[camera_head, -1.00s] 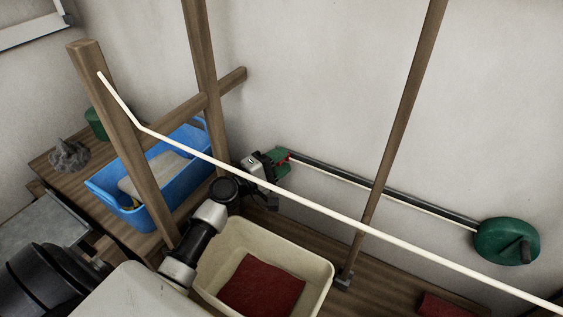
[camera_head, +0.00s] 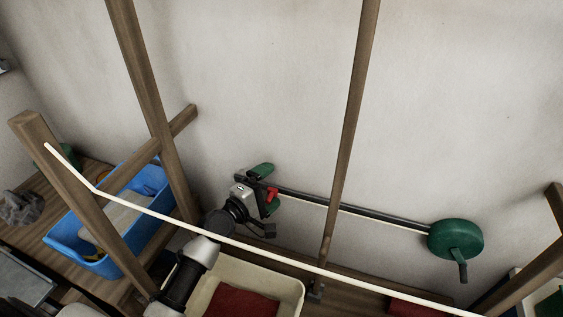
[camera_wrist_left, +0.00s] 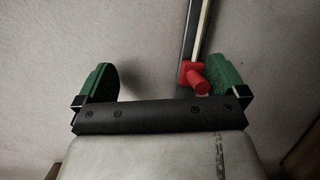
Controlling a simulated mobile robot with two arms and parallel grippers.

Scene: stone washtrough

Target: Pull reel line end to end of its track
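The green reel (camera_head: 455,240) with a dark handle is on the wall at the right end of a dark straight track (camera_head: 350,208). A thin pale line (camera_head: 385,219) runs along the track. A red knob (camera_head: 272,194) is at the track's left end. It also shows in the left wrist view (camera_wrist_left: 196,77). My left gripper (camera_head: 267,188) is at that end, its green fingers apart. In the left wrist view the knob lies between the open fingers (camera_wrist_left: 160,82), close to the right one, with a wide gap to the left one. My right gripper is not in view.
A white rope (camera_head: 230,240) crosses in front of my left arm from a wooden post (camera_head: 75,190). A thin pole (camera_head: 350,120) stands before the track. Below are a blue bin (camera_head: 90,262) and a cream tub (camera_head: 288,290) with red cloth.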

